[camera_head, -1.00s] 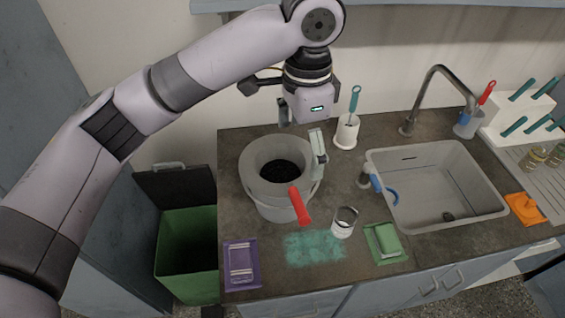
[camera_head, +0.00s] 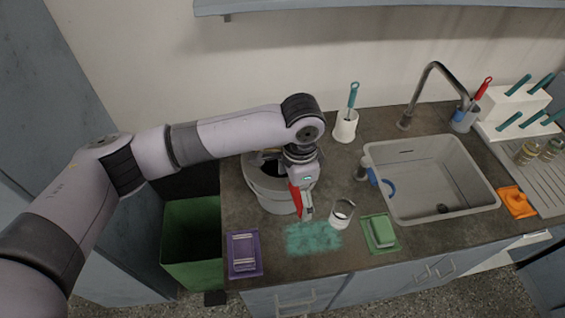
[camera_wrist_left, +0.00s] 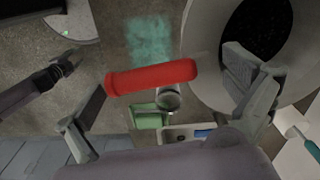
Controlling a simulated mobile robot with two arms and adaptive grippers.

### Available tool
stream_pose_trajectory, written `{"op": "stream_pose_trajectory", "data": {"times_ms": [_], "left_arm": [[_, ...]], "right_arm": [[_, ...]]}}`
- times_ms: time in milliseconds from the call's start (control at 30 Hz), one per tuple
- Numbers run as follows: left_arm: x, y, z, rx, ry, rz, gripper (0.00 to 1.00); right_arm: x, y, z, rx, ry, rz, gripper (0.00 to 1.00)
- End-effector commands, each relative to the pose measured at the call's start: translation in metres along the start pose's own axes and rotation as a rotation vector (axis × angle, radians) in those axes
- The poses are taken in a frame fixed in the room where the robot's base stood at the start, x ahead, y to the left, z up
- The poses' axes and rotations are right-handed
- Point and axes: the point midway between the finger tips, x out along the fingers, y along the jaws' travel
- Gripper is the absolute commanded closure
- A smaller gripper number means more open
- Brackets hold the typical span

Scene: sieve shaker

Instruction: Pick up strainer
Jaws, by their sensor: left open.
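The strainer's red handle (camera_head: 295,198) slants over the front of the round grey container (camera_head: 270,198); my left arm hides much of the container and the strainer's bowl. In the left wrist view, the red handle (camera_wrist_left: 150,77) lies across the space between the two fingers of my left gripper (camera_wrist_left: 165,100). The gripper is open and empty. In the head view, my left gripper (camera_head: 303,203) is at the handle, by the front right of the container. I cannot tell if a finger touches the handle. A dark limb at the left of the wrist view is probably my right arm.
The sink (camera_head: 435,180) is at the right, the green bin (camera_head: 190,240) at the left.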

Motion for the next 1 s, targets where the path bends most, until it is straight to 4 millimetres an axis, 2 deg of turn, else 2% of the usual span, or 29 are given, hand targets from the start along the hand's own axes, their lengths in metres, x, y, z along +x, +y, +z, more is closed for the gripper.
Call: {"op": "stream_pose_trajectory", "data": {"times_ms": [133,367,1000], "left_arm": [[0.0119,0.0005,0.0000,0.001,0.000,0.000,0.00],[0.0137,0.0004,-0.0004,0.001,0.001,-0.001,0.00],[0.0130,0.0003,-0.0005,0.001,0.001,-0.001,0.43]], "right_arm": [[-0.0041,-0.0010,0.0069,0.000,-0.011,-0.001,0.60],[-0.0033,-0.0008,0.0071,0.000,-0.012,-0.001,0.60],[-0.0031,0.0006,0.0032,0.000,-0.005,0.001,0.60]]}}
